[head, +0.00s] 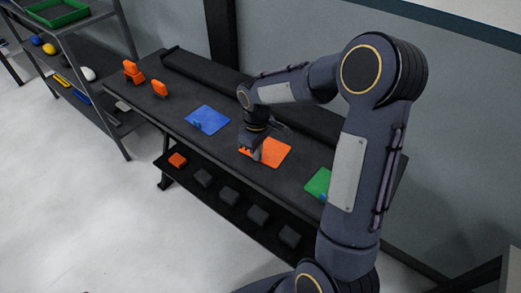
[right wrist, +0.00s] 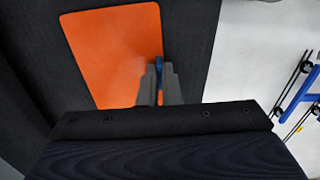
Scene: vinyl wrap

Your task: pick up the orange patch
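The orange patch (head: 270,151) lies flat on the dark bench top, between a blue patch and a green patch. In the right wrist view the orange patch (right wrist: 115,50) fills the upper middle. My right gripper (head: 252,151) is at the patch's left front edge in the head view. In the right wrist view its two fingers (right wrist: 158,75) are close together, with a small blue tab (right wrist: 158,64) at the patch's edge between them. They look shut on this tab. My left gripper is not in view.
The blue patch (head: 207,119) lies to the left and the green patch (head: 318,183) to the right, partly behind my arm. Orange objects (head: 133,72) stand at the bench's far left. A lower shelf (head: 217,189) holds several dark blocks. A long dark bar (head: 212,75) lies along the back.

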